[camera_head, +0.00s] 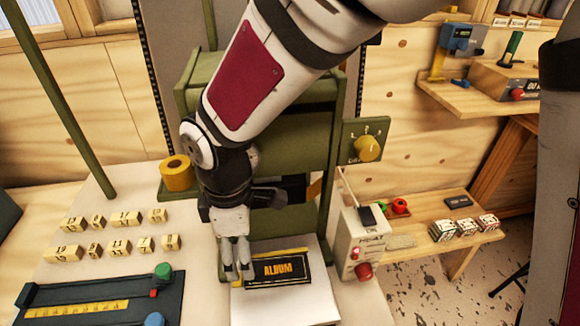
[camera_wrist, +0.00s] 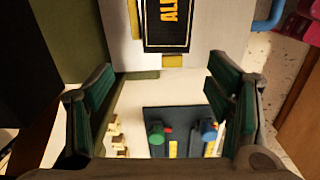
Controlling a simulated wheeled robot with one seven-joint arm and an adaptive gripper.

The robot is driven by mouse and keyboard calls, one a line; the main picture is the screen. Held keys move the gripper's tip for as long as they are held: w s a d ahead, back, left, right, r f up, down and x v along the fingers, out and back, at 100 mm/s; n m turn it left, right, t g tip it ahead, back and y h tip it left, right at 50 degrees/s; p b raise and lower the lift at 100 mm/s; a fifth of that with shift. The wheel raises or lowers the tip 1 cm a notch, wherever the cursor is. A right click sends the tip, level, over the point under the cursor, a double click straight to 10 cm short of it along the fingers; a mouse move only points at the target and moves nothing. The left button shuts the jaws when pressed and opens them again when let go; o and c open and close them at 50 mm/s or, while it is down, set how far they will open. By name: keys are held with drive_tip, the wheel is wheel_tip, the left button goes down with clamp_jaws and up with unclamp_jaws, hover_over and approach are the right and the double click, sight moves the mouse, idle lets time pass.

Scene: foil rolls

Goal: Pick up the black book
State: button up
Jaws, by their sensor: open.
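A flat black book with yellow "ALBUM" lettering (camera_head: 290,270) lies on a white slab below the green machine. In the wrist view the book (camera_wrist: 166,22) shows at the top centre, cut off by the frame edge. My gripper (camera_head: 239,276) points down at the book's left end in the head view. In the wrist view its two green-padded fingers (camera_wrist: 160,95) are wide apart with nothing between them. The book lies beyond the fingertips there. I cannot tell the exact height of the fingertips above it.
The green machine (camera_head: 285,150) stands close behind my gripper. A white box with a red knob (camera_head: 362,250) is to the right. A yellow roll (camera_head: 177,174), several lettered wooden blocks (camera_head: 125,219) and a dark ruler tray (camera_head: 110,300) are to the left.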

sight(277, 271)
drive_tip(key=shift+s+d+f, duration=0.1)
drive_tip(key=shift+s+f, duration=0.1)
drive_tip(key=shift+f, duration=1.4)
drive_tip(key=shift+s+d+f, duration=0.1)
drive_tip(key=shift+s+f, duration=0.1)
drive_tip(key=shift+f, duration=1.35)
drive_tip(key=c, duration=1.4)
drive_tip(key=shift+r, duration=0.15)
